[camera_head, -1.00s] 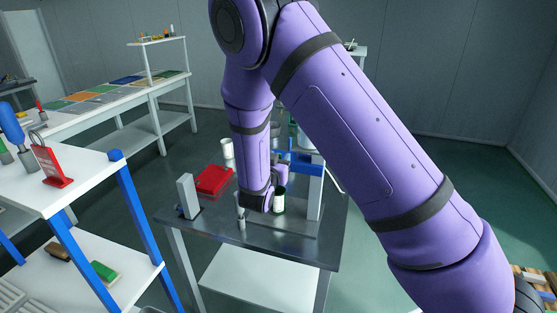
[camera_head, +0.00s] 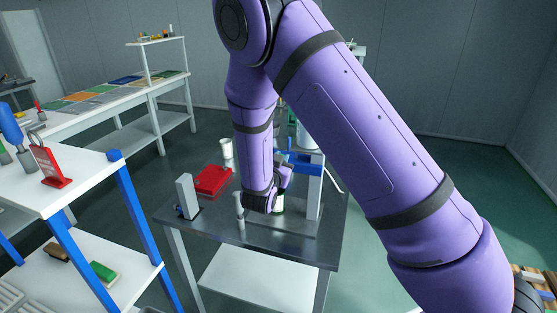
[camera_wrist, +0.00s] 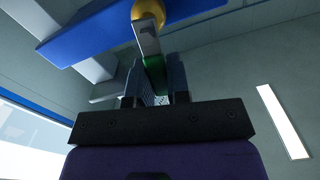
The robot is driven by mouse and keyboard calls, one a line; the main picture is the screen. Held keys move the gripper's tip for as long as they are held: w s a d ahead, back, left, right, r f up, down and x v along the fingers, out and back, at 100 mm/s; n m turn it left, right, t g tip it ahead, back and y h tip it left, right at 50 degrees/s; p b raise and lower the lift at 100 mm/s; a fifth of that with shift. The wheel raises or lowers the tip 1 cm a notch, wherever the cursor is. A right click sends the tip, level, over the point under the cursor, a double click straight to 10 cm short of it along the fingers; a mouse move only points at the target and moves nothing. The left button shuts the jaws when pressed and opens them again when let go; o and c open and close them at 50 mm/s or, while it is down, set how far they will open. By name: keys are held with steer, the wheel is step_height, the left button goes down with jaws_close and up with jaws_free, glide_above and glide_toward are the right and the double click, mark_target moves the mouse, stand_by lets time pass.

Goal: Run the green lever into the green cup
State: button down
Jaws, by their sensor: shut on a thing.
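My gripper (camera_wrist: 155,80) is shut on the green lever (camera_wrist: 154,72) in the wrist view. The green part sits between the two fingers, and a grey bar rises from it to a gold ball-shaped knob or pivot under a blue beam. In the head view my gripper (camera_head: 283,180) is at the fixture, just left of its grey post, and the lever is hidden behind it. A pale cylinder with dark green at its base (camera_head: 279,207), likely the green cup, shows just below my gripper, partly covered.
The blue beam (camera_head: 303,158) and grey post (camera_head: 315,195) stand close to the right of my gripper. A red box (camera_head: 213,181), a grey upright block (camera_head: 186,195) and a small grey peg (camera_head: 240,212) stand on the dark table (camera_head: 215,228) to the left.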

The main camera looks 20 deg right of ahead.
steer(key=shift+s+d+f+m, duration=0.25)
steer(key=shift+d+m, duration=0.1)
steer(key=shift+m, duration=0.9)
steer(key=shift+s+d+f+m, duration=0.3)
steer(key=shift+d+m, duration=0.05)
steer(key=shift+m, duration=0.85)
steer(key=shift+s+d+f+m, duration=0.25)
steer(key=shift+d+m, duration=0.1)
steer(key=shift+m, duration=0.9)
steer(key=c, duration=1.1)
jaws_free()
steer(key=v, duration=1)
steer(key=shift+s+a, duration=0.2)
steer(key=shift+s, duration=0.1)
